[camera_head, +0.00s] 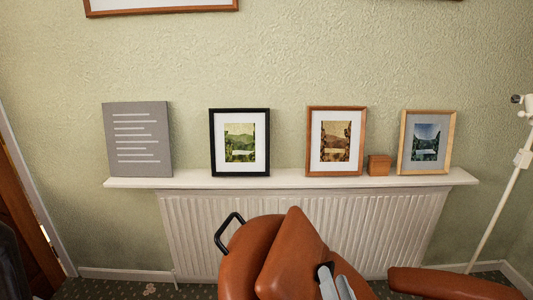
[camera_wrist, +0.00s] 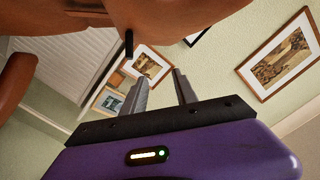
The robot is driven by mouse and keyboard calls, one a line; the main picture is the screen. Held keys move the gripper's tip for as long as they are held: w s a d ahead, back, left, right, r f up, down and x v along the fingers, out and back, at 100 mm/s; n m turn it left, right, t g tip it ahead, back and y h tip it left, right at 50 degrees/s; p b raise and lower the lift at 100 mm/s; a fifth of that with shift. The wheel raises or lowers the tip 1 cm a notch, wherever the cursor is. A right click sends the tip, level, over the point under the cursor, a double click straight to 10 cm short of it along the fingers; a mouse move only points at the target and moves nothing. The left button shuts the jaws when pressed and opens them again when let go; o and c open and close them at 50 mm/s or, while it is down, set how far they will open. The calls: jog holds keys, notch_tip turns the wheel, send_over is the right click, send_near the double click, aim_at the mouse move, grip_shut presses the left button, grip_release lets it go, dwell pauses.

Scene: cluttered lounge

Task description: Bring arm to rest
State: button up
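My gripper (camera_wrist: 160,75) shows in the wrist view with its two grey fingers apart and nothing between them. Its purple body fills the bottom of that view. In the head view, grey finger-like parts of it (camera_head: 335,284) show at the bottom edge, in front of a brown leather-like piece of furniture (camera_head: 252,252). The same brown surface (camera_wrist: 180,15) is close ahead of the fingers at the top of the wrist view. I cannot tell whether the fingers touch it. The rest of my arm is hidden.
A white shelf (camera_head: 290,180) above a radiator (camera_head: 195,230) holds a grey board (camera_head: 138,140), several framed pictures and a small wooden block (camera_head: 378,165). A black loop handle (camera_head: 228,232) is beside the brown furniture. A brown armrest-like part (camera_head: 450,283) and a white pole (camera_head: 497,215) are at the right.

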jog(key=s+d+f+n+g, duration=0.1)
jog(key=s+d+f+n, duration=0.1)
jog(key=s, duration=1)
jog(key=s+d+f+n+g, duration=0.1)
jog(key=s+d+n, duration=0.1)
jog(key=s, duration=1)
jog(key=s+d+f+n, duration=0.2)
jog(key=s, duration=1)
jog(key=shift+s+f+n+g+h+p, duration=0.3)
jog(key=shift+s+f+n+g+p, duration=0.05)
jog(key=shift+n+g, duration=0.05)
